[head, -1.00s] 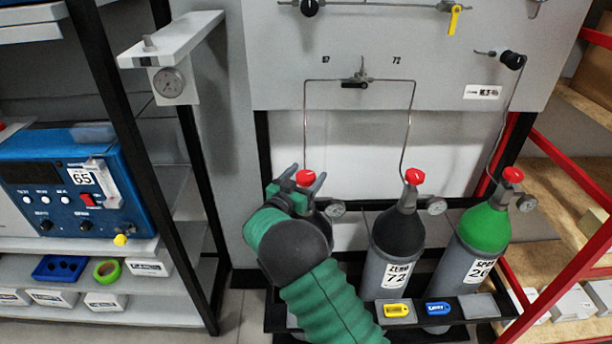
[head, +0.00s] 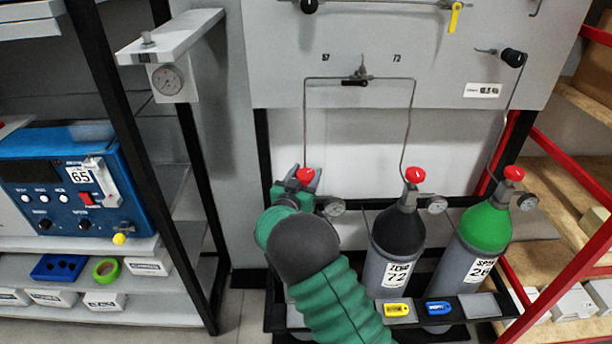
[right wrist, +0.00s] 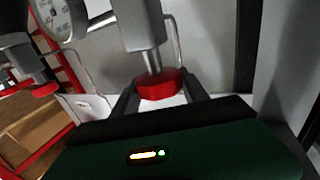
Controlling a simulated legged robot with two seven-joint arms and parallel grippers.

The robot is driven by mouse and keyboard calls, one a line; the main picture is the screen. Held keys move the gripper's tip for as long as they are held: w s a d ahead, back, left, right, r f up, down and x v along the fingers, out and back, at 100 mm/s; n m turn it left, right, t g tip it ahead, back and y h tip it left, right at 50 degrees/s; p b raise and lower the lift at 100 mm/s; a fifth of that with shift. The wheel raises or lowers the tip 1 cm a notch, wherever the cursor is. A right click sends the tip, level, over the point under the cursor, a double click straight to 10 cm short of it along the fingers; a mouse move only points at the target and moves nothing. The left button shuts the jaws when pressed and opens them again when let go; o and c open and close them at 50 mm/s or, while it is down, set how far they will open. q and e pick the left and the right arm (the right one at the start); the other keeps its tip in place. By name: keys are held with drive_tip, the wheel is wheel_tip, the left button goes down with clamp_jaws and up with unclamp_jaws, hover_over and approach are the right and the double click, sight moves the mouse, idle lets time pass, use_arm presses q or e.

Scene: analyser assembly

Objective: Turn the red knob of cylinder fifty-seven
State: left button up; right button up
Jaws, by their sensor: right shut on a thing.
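The red knob (head: 305,175) tops the leftmost cylinder, under the pipe marked 57 on the panel. That cylinder's body is hidden behind my right arm. My right gripper (head: 306,182) is shut on this knob, with a finger on either side of it. In the right wrist view the red knob (right wrist: 160,85) sits between the two dark fingers (right wrist: 160,96), below a grey metal valve stem. My left gripper is not in view.
A gauge (head: 334,206) sits beside the gripped knob. Cylinder 72 (head: 398,240) and a green-topped cylinder (head: 484,232) stand to the right, each with a red knob. A black-framed shelf with a blue analyser (head: 62,185) stands left.

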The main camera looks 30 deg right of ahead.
drive_tip(key=n+t+y+b, duration=0.1)
drive_tip(key=y, duration=0.1)
drive_tip(key=n+t+y+b, duration=0.3)
drive_tip(key=n+t+y, duration=0.1)
drive_tip(key=shift+s+d+f+b, duration=0.1)
drive_tip(key=shift+f+b, duration=0.2)
drive_tip(key=shift+b, duration=0.1)
drive_tip(key=n+t+y, duration=0.1)
drive_tip(key=n+y, duration=0.1)
drive_tip(key=y, duration=0.1)
drive_tip(key=shift+r+b, duration=0.15)
drive_tip(key=shift+b, duration=0.25)
drive_tip(key=shift+r+n+t+y, duration=0.1)
drive_tip(key=shift+n+t+y, duration=0.25)
drive_tip(key=shift+y, duration=0.25)
drive_tip(key=n+y, duration=0.2)
drive_tip(key=shift+r+y+p, duration=0.15)
drive_tip(key=shift+y+p, duration=0.15)
drive_tip(key=shift+y, duration=0.1)
drive_tip(key=shift+a+n+y+p, duration=0.2)
drive_tip(key=shift+n+y+p, duration=1.65)
drive_tip(key=shift+y, duration=1.35)
drive_tip(key=shift+n, duration=0.3)
drive_tip(key=o, duration=1.4)
drive_tip(key=shift+c, duration=0.2)
